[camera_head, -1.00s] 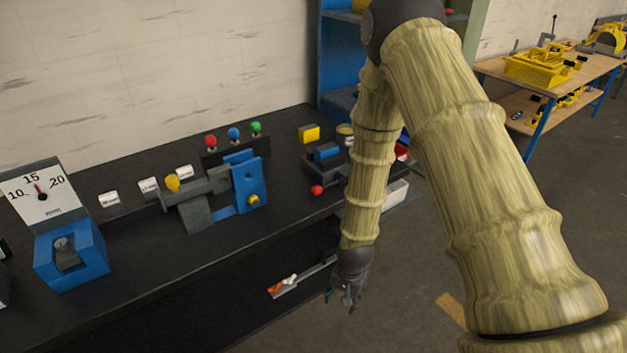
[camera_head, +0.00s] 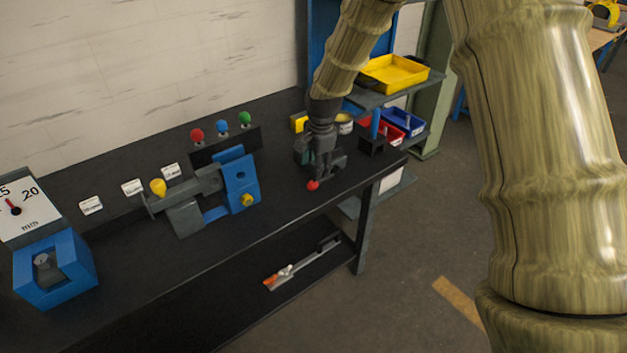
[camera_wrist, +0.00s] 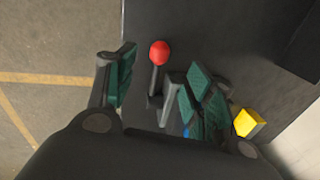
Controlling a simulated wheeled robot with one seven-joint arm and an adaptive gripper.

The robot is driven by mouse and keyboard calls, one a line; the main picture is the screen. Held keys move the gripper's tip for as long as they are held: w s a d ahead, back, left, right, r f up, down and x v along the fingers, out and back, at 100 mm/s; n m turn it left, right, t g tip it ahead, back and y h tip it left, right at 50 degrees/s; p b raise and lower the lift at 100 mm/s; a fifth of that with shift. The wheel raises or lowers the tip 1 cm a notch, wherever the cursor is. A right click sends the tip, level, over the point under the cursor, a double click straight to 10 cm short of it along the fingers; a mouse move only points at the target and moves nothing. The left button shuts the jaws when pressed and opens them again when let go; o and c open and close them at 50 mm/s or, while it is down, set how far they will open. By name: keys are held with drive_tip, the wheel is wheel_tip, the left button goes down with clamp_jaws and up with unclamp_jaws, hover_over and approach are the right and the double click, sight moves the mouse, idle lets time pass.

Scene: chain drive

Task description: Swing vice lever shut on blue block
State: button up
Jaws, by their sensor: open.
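The vice (camera_head: 333,165) is a dark block-shaped device near the right end of the bench. Its lever ends in a red ball knob (camera_head: 313,185) at the bench's front side. In the wrist view the red knob (camera_wrist: 159,52) and its dark lever rod (camera_wrist: 155,84) lie between my gripper's fingers. My gripper (camera_head: 322,160) is over the vice, pointing down, with its fingers (camera_wrist: 158,88) spread and apart from the knob. The blue block (camera_wrist: 187,131) shows only as a small blue patch beside the right fingers; my gripper hides most of the vice and block.
A yellow block (camera_wrist: 247,122) sits close to the right finger. A blue fixture (camera_head: 240,182) with a yellow-knobbed arm stands left on the bench (camera_head: 150,260). Red, blue and green knobs stand behind it. Red and blue bins (camera_head: 402,122) are at the right end.

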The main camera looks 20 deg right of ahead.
sight(313, 182)
drive_tip(key=shift+w+a+f+p, duration=0.1)
drive_tip(key=shift+w+f+p, duration=0.15)
drive_tip(key=shift+f, duration=1.1)
drive_tip(key=shift+w+d+f+p, duration=0.15)
drive_tip(key=shift+f+p, duration=0.25)
drive_tip(key=shift+f, duration=1)
drive_tip(key=shift+w+a+f+p, duration=0.15)
drive_tip(key=shift+w+f+p, duration=0.15)
drive_tip(key=shift+f, duration=1.05)
clamp_jaws()
